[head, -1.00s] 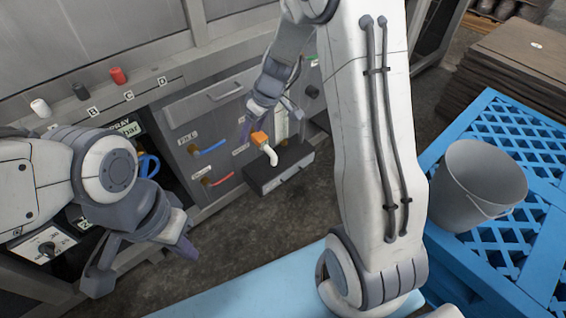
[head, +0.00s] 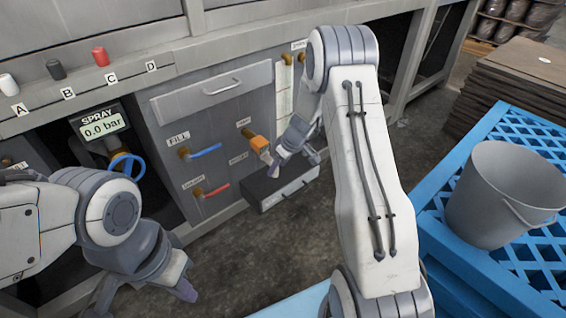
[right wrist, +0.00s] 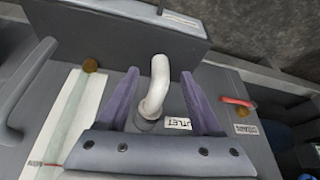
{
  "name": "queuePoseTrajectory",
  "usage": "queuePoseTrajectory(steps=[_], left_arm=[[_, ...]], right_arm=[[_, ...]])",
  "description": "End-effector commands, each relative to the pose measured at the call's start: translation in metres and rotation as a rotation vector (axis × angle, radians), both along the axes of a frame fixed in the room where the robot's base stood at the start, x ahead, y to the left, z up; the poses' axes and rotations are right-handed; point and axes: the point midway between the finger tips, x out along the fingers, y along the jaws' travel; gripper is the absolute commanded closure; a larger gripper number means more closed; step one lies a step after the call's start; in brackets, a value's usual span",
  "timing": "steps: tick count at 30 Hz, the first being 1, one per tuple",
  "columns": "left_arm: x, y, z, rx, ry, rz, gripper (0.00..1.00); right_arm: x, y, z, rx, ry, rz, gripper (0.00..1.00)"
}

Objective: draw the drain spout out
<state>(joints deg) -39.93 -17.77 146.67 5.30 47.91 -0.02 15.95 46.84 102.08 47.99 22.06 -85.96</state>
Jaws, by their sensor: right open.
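The drain spout is a white curved pipe (right wrist: 157,82) beside an OUTLET label in the right wrist view. In the head view it shows only as a small pale end (head: 266,157) below an orange fitting (head: 258,143), partly hidden by my right gripper. My right gripper (head: 277,166) is open at the spout. In the right wrist view its two purple fingers (right wrist: 160,76) stand on either side of the pipe, with gaps visible on both sides. My left gripper (head: 142,296) is open and empty at the lower left, away from the panel.
A dark grey box (head: 284,194) juts out below the spout. Blue FILL (head: 206,152) and red (head: 216,190) handles sit to its left. A grey bucket (head: 492,205) stands on a blue pallet (head: 528,272) at the right. Dark floor lies in front.

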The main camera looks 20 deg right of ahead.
Motion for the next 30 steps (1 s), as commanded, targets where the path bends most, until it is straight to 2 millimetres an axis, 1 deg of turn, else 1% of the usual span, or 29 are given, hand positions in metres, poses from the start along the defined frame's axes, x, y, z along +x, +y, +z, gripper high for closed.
queuePoseTrajectory(steps=[1,6,17,20,21,22,23,25,26,27,28,30], left_arm=[[0.0,0.0,-0.006,0.0,0.0,0.0,1.0],[0.0,0.0,-0.011,0.0,0.0,0.0,1.0],[0.0,0.0,-0.012,0.0,0.0,0.0,1.0],[0.0,0.0,-0.012,0.0,0.0,0.0,1.0],[0.0,0.0,-0.012,0.0,0.0,0.0,1.0],[0.0,0.0,-0.012,0.0,0.0,0.0,1.0],[0.0,0.0,-0.012,0.0,0.0,0.0,1.0],[0.0,0.0,-0.012,0.0,0.0,0.0,1.0],[0.0,0.0,-0.012,0.0,0.0,0.0,1.0],[0.0,0.0,-0.012,0.0,0.0,0.0,1.0],[0.0,0.0,-0.012,0.0,0.0,0.0,1.0],[0.0,0.0,-0.012,0.0,0.0,0.0,1.0]], right_arm=[[0.002,0.002,-0.01,0.0,0.001,0.001,0.34],[0.008,0.005,-0.024,-0.001,0.001,0.001,0.34],[0.01,0.006,-0.026,-0.001,-0.001,0.001,0.34],[0.01,0.006,-0.026,0.0,0.0,0.001,0.68],[0.01,0.006,-0.026,0.0,0.0,0.001,0.84],[0.01,0.006,-0.026,0.0,0.0,0.001,0.95],[0.01,0.006,-0.026,0.0,0.0,0.001,1.0],[0.01,0.006,-0.026,0.0,0.0,0.001,1.0],[0.01,0.006,-0.026,0.0,0.0,0.001,0.82],[0.01,0.006,-0.026,0.0,0.0,0.001,0.97],[0.009,0.006,-0.026,0.0,0.0,0.001,1.0],[0.009,0.006,-0.026,0.0,0.0,0.001,1.0]])
